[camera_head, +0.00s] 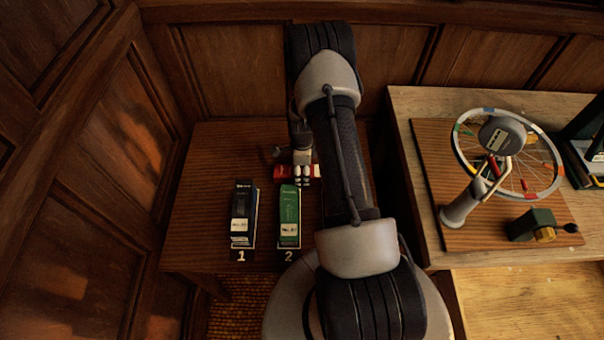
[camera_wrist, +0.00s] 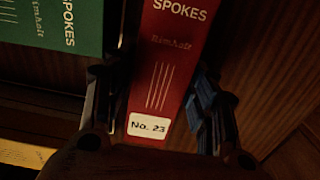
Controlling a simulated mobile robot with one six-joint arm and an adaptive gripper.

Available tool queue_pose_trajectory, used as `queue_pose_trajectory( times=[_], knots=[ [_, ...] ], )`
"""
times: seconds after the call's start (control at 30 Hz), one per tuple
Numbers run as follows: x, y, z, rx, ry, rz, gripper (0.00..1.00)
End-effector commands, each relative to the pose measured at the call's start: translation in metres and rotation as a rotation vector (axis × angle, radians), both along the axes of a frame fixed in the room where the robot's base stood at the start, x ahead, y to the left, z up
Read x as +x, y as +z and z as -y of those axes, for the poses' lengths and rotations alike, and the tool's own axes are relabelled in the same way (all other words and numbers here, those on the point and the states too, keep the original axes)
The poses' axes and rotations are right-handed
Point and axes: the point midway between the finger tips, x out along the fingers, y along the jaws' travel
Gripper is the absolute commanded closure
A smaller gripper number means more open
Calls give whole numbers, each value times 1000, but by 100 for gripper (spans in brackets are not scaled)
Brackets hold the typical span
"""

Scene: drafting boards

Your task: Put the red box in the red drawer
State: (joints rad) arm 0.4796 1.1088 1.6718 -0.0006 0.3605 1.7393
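The red box (camera_wrist: 165,70) fills the middle of the wrist view, with "SPOKES" and a white "No. 23" label on its face. The fingers of my gripper (camera_wrist: 158,115) stand on either side of it near the label end. No red drawer can be made out.
A dark box (camera_head: 243,205) and a green box (camera_head: 289,208) stand by number cards 1 and 2 on the small table (camera_head: 195,230). The green box (camera_wrist: 50,25) is close left in the wrist view. A spoked wheel on a stand (camera_head: 460,205) is right. My arm hides part of the table.

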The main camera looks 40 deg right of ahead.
Motion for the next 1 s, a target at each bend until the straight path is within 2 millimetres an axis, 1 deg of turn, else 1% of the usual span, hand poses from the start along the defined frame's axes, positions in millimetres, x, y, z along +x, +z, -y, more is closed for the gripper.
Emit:
queue_pose_trajectory(
  times=[0.03, 0.07, 0.6, 0.83, 0.93, 1.0],
  knots=[
    [0, 0, 0, 0, 0, 0, 53],
    [0, 0, 0, 0, 0, 0, 55],
    [0, 0, 0, 0, 0, 0, 90],
    [0, 3, 0, 0, 0, 0, 91],
    [0, 10, 0, -1, 0, 1, 91],
    [1, 18, 0, -1, 0, 2, 91]
  ],
)
